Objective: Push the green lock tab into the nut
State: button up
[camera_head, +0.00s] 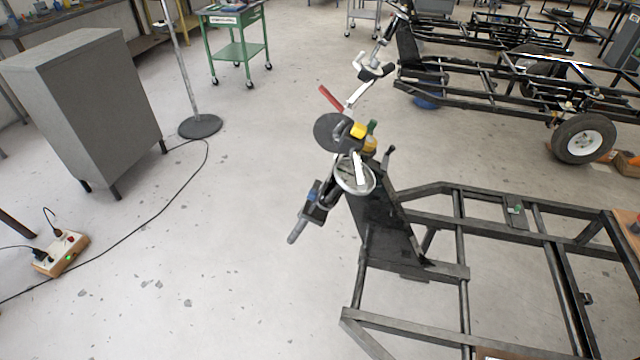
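I cannot make out the nut. A dark round disc (328,132) and a pale ring-shaped part (355,176) belong to the same assembly. A dark rod with a blue band (313,192) slants down below it. A red bar (331,98) sticks out above. I cannot make out my gripper in this view.
The near black tube chassis (500,190) fills the lower right. A grey cabinet (85,100) stands at the left, with a power strip (61,252) and cable on the floor. A round-based stand (200,126) and green cart (238,50) are behind. The floor at lower centre-left is mostly clear.

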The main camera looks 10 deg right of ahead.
aim_at(372, 124)
jog(key=i+j+z, duration=0.1)
jog(key=i+j, duration=0.2)
jog(key=i+j+z, duration=0.15)
jog(key=j, duration=0.3)
jog(key=i+j+z, duration=0.1)
jog(key=i+j, duration=0.2)
jog(key=j, duration=0.15)
jog(key=i+j+z, duration=0.1)
jog(key=i+j, duration=0.15)
jog(key=j, duration=0.2)
jog(key=i+j+z, duration=0.1)
jog(key=j, duration=0.35)
jog(key=i+j+z, duration=0.15)
jog(key=i+j, duration=0.15)
jog(key=j, duration=0.2)
jog(key=i+j+z, duration=0.1)
jog(key=j, duration=0.4)
jog(key=i+j+z, duration=0.1)
jog(key=j, duration=0.4)
jog(key=i, duration=0.1)
